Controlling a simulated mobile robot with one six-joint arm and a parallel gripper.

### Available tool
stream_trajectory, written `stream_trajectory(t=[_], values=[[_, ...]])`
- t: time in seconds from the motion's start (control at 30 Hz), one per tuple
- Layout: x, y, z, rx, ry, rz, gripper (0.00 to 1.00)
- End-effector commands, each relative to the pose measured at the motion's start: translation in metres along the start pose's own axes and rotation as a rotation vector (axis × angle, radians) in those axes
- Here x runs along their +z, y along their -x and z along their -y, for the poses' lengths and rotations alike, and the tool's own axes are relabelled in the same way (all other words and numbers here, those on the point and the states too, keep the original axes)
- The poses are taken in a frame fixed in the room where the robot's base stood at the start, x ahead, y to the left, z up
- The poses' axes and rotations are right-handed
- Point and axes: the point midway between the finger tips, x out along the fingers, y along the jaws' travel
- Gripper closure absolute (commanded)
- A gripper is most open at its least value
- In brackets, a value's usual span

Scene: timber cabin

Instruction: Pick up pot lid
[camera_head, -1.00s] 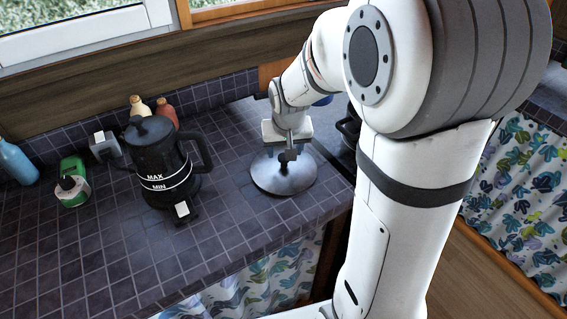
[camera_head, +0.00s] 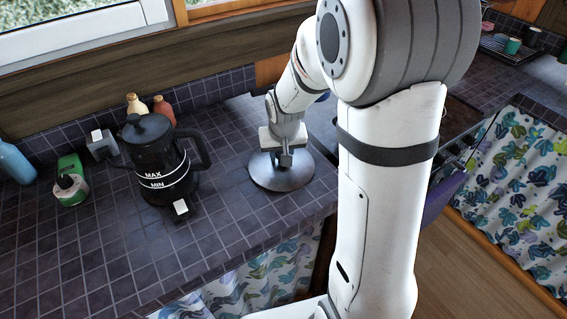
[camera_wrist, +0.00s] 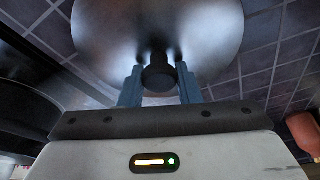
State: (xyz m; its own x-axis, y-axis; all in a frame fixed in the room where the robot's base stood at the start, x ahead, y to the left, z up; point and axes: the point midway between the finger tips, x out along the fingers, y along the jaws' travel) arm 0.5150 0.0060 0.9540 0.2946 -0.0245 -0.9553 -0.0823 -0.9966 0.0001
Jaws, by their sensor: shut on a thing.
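The pot lid (camera_head: 281,178) is a round, shiny metal disc with a dark knob. In the head view it is at the counter's right part, under my gripper (camera_head: 285,158). In the wrist view the lid (camera_wrist: 165,35) fills the upper middle, and its dark knob (camera_wrist: 158,76) sits between the two fingers of my gripper (camera_wrist: 160,84). The fingers are shut on the knob. I cannot tell whether the lid touches the counter or is slightly above it.
A black kettle (camera_head: 152,165) stands left of the lid on the tiled counter (camera_head: 110,255). Behind it are a cream bottle (camera_head: 136,104) and a red bottle (camera_head: 164,109). The counter's front is clear.

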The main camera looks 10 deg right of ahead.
Motion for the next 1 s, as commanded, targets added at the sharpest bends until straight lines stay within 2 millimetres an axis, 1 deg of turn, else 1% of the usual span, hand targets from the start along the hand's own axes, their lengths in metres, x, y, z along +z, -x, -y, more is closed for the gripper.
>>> stream_trajectory(t=[0.03,0.23,0.3,0.47,0.53,0.67,0.9,1.0], values=[[0.0,0.0,0.0,0.0,0.0,0.0,0.81],[0.0,0.0,0.0,0.0,0.001,0.0,0.97],[0.0,0.0,0.001,0.0,0.001,-0.001,1.0],[-0.001,0.001,0.001,0.0,0.001,-0.001,1.0],[-0.002,0.005,0.001,-0.001,0.001,-0.003,1.0],[-0.008,0.022,0.001,-0.001,0.001,-0.005,1.0],[-0.022,0.069,0.001,-0.001,0.002,-0.006,1.0],[-0.026,0.083,0.001,-0.001,0.002,-0.004,1.0]])
